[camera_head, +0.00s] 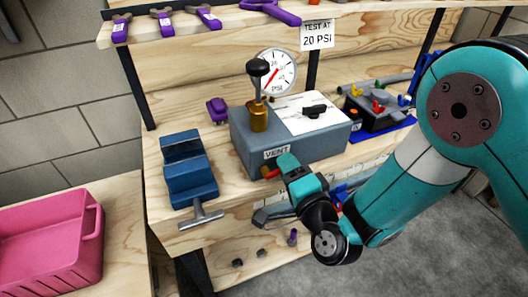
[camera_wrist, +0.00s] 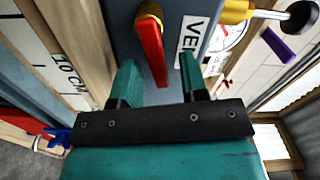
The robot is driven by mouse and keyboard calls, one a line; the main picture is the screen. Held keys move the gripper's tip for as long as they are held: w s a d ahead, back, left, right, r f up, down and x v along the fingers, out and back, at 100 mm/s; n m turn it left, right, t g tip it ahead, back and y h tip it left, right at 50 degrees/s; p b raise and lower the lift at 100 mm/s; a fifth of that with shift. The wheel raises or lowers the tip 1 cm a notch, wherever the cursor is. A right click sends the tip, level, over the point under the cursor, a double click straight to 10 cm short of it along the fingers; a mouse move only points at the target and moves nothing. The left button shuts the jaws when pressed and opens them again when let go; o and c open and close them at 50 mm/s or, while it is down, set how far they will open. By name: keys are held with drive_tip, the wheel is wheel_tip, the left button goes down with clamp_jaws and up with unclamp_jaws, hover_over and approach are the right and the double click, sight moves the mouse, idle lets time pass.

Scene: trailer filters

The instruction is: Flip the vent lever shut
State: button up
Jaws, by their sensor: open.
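The vent lever is a red handle (camera_wrist: 151,52) on a brass stem, on the front face of a grey box (camera_head: 245,146) marked VENT. In the wrist view it points down between my gripper's two teal fingers (camera_wrist: 158,82), with a visible gap on each side. In the head view only a bit of the red lever (camera_head: 272,174) shows beside my gripper (camera_head: 286,166); the rest is hidden behind it. My gripper is open and holds nothing.
A gauge (camera_head: 277,72) and a black-knobbed brass plunger (camera_head: 258,100) rise from the box. A blue vise (camera_head: 190,180) stands left of it on the bench. A tray of coloured parts (camera_head: 380,108) stands right. A pink bin (camera_head: 45,240) is at lower left.

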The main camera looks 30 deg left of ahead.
drive_tip(key=shift+w+a, duration=0.2)
drive_tip(key=shift+w, duration=0.05)
drive_tip(key=shift+a, duration=0.15)
drive_tip(key=shift+s, duration=0.1)
drive_tip(key=shift+a, duration=0.1)
clamp_jaws()
drive_tip(key=shift+f+m+b, duration=0.55)
drive_tip(key=shift+m+b, duration=0.15)
drive_tip(key=shift+b, duration=0.4)
drive_tip(key=shift+f+m+b, duration=0.1)
drive_tip(key=shift+m+b, duration=0.3)
drive_tip(key=shift+m, duration=0.2)
unclamp_jaws()
